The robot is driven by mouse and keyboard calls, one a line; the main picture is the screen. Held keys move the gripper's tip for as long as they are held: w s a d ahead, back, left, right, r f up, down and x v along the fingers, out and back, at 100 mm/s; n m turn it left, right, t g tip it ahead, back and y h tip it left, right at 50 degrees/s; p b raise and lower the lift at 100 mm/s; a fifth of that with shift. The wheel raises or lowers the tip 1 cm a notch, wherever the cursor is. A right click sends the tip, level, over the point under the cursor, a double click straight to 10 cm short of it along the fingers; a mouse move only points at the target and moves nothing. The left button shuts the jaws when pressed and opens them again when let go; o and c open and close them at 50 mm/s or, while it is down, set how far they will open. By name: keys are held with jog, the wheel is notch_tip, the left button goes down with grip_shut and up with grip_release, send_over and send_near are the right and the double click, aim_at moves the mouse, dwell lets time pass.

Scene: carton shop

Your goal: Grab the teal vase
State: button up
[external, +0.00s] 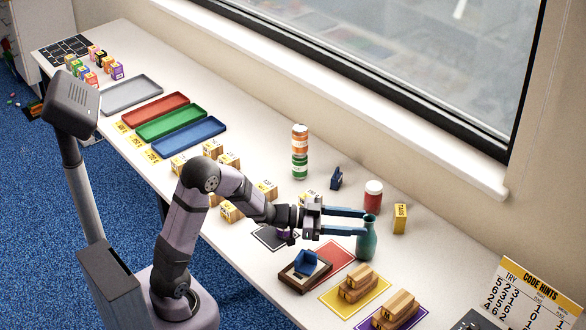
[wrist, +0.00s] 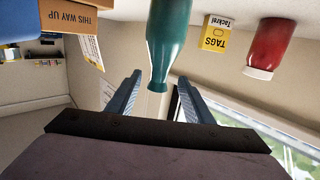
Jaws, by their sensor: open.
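The teal vase (external: 367,241) stands upright on the white table, right of the middle in the external view. In the wrist view the teal vase (wrist: 168,42) appears upside down, its narrow neck pointing down between the fingertips. My gripper (external: 366,223) reaches toward it from the left with two blue fingers spread apart. The fingertips are at the vase's upper part, one at each side. In the wrist view my gripper (wrist: 158,90) is open and nothing is clamped. I cannot tell whether a finger touches the vase.
A red jar with a white lid (external: 373,197) and a yellow tags box (external: 400,218) stand just behind the vase. Colored mats with wooden blocks (external: 357,283) lie in front. A striped can stack (external: 299,152) and a small blue item (external: 336,179) stand farther back.

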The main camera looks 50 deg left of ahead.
jog(key=shift+d+r+m+h, duration=0.15)
jog(key=shift+d+m+h, duration=0.15)
jog(key=shift+d+h, duration=0.3)
jog(key=x, duration=0.7)
jog(key=shift+w+a+p, duration=0.3)
jog(key=shift+p, duration=0.15)
jog(key=shift+c, duration=0.4)
grip_shut()
